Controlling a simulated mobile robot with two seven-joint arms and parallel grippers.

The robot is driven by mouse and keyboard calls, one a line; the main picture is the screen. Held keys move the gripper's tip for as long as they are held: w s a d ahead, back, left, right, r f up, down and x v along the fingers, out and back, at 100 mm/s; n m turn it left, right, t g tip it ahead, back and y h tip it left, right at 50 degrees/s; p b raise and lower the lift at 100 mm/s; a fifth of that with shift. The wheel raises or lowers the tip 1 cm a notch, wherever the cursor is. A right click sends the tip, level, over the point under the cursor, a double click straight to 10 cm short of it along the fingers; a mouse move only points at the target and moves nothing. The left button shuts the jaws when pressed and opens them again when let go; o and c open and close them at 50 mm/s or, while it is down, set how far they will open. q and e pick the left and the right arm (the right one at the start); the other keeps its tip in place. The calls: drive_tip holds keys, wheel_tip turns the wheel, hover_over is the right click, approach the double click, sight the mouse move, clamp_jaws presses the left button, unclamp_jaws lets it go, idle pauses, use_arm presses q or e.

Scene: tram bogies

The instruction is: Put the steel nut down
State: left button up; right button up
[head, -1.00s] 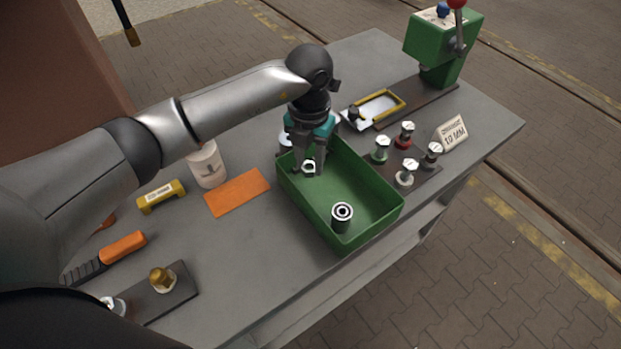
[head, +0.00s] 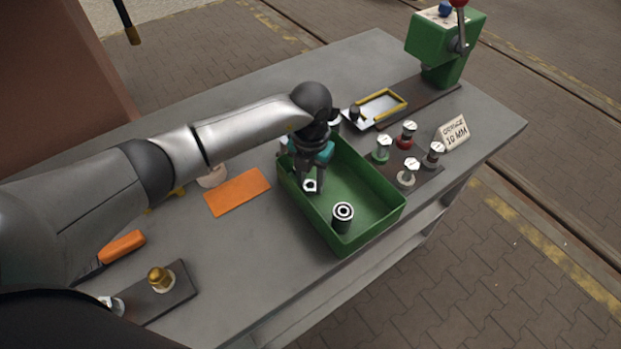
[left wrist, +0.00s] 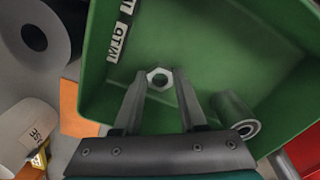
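The steel nut (head: 310,186) is a small bright hexagonal ring. In the left wrist view the nut (left wrist: 160,78) sits between my two fingertips, which appear to touch its sides. My left gripper (head: 311,188) reaches down into the left part of the green bin (head: 372,228) and is shut on the nut. The nut is low inside the bin; I cannot tell whether it touches the floor. The bin also shows around the fingers in the left wrist view (left wrist: 235,45). My right gripper is in neither view.
A steel socket (head: 342,217) stands in the bin's near end. An orange mat (head: 237,192) lies left of the bin. Bolts, one of them red-collared (head: 407,134), stand to its right by a "10 MM" sign (head: 453,132). A green lever press (head: 442,48) stands at the back.

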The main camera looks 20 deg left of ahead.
sight(311, 185)
use_arm(q)
drive_tip(key=o, duration=0.4)
drive_tip(key=shift+c, duration=0.2)
drive_tip(key=shift+r, duration=0.15)
drive_tip(key=shift+r, duration=0.35)
wheel_tip(311, 185, up, 12)
drive_tip(key=shift+f, duration=0.25)
